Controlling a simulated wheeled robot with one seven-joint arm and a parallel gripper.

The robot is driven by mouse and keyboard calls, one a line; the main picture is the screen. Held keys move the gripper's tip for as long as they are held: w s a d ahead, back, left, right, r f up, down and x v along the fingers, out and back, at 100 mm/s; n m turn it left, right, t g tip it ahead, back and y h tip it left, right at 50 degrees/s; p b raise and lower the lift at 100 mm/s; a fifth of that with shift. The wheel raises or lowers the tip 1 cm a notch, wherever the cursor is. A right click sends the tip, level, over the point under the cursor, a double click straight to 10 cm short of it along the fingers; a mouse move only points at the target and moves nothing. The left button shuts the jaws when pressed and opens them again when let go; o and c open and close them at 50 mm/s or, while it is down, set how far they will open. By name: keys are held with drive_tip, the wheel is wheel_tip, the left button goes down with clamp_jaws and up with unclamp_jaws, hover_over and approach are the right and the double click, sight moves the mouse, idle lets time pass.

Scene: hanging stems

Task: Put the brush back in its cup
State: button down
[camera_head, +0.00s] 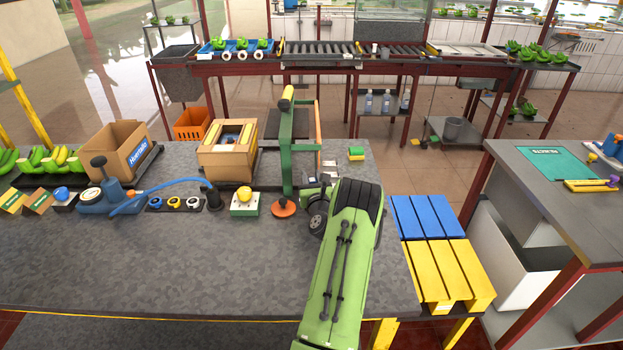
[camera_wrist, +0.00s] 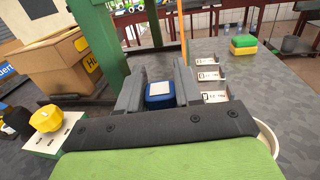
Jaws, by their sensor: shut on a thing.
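My gripper (camera_wrist: 160,92) is low over the grey bench, its two grey fingers closed on a small blue thing with a white patch on top (camera_wrist: 160,96). This is likely the brush, seen end-on; its bristles and lower part are hidden. A pale round rim (camera_wrist: 267,138), possibly the cup, shows at the right behind my gripper's dark edge; most of it is covered. It is beside the held thing and apart from it. In the head view my green arm hides the fingers, the held thing and this rim.
A green frame (camera_head: 287,150) stands close to my gripper's left. Small labelled trays (camera_wrist: 210,75) lie just right of the fingers. A yellow-knobbed box (camera_head: 244,202), cardboard boxes (camera_head: 118,150) and a yellow-green sponge (camera_head: 356,153) are nearby. The bench's front left is clear.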

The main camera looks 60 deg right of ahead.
sight(310, 149)
drive_tip(key=shift+f+b, duration=0.5)
drive_tip(key=shift+f, duration=0.1)
idle(0.7)
drive_tip(key=shift+c, duration=1.4)
unclamp_jaws()
drive_tip(key=shift+r, duration=0.1)
drive_tip(key=shift+r+p, duration=1.4)
drive_tip(key=shift+r, duration=0.05)
wheel_tip(310, 149, up, 6)
drive_tip(key=p, duration=0.5)
drive_tip(key=shift+r+p, duration=0.1)
drive_tip(key=shift+p, duration=0.2)
